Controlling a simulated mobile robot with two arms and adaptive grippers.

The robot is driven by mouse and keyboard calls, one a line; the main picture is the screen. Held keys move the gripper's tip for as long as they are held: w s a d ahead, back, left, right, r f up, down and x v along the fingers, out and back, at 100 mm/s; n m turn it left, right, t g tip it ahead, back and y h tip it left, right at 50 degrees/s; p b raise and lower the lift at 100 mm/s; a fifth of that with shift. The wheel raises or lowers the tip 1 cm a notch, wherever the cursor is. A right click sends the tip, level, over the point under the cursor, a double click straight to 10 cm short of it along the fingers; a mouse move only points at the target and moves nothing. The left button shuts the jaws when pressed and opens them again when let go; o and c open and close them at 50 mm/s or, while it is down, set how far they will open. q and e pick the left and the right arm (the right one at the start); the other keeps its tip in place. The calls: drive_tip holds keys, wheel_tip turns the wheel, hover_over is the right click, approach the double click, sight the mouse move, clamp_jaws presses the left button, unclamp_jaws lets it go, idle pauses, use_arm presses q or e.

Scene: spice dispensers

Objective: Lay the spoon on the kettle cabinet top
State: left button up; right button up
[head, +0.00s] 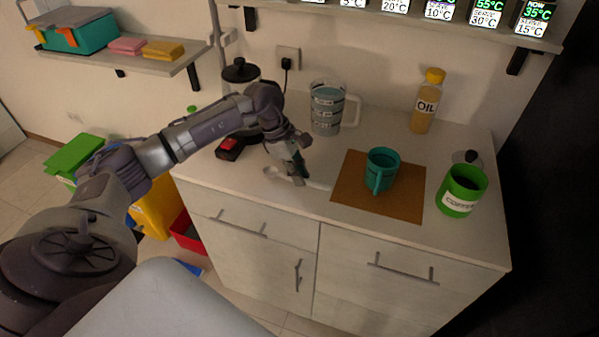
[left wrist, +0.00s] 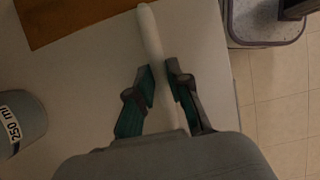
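A pale spoon (head: 318,185) is at the front of the light cabinet top (head: 240,185), its bowl to the left and its handle towards the brown mat. My left gripper (head: 297,180) is low over the front edge and covers the spoon's middle. In the left wrist view, the two teal-lined fingers (left wrist: 162,76) are close on both sides of the spoon (left wrist: 150,32) and look shut on it. Whether the spoon touches the top is hard to tell. A black-lidded glass vessel (head: 240,72) stands at the back left, partly behind my left arm. My right gripper is not in view.
A brown mat (head: 345,193) bears a teal mug (head: 381,166). A green coffee container (head: 461,191) stands to its right. A measuring jug (head: 326,112) and an oil bottle (head: 425,105) stand at the back. A small black and red object (head: 229,149) lies at the left.

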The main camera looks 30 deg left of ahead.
use_arm(q)
drive_tip(key=o, duration=0.5)
drive_tip(key=shift+a+r, duration=0.1)
drive_tip(key=shift+r, duration=0.1)
drive_tip(key=v, duration=1.1)
drive_tip(key=shift+s+a+r, duration=0.1)
drive_tip(key=shift+a+r, duration=0.05)
drive_tip(key=shift+r, duration=0.1)
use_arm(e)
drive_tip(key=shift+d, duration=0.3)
use_arm(q)
drive_tip(key=shift+f, duration=0.1)
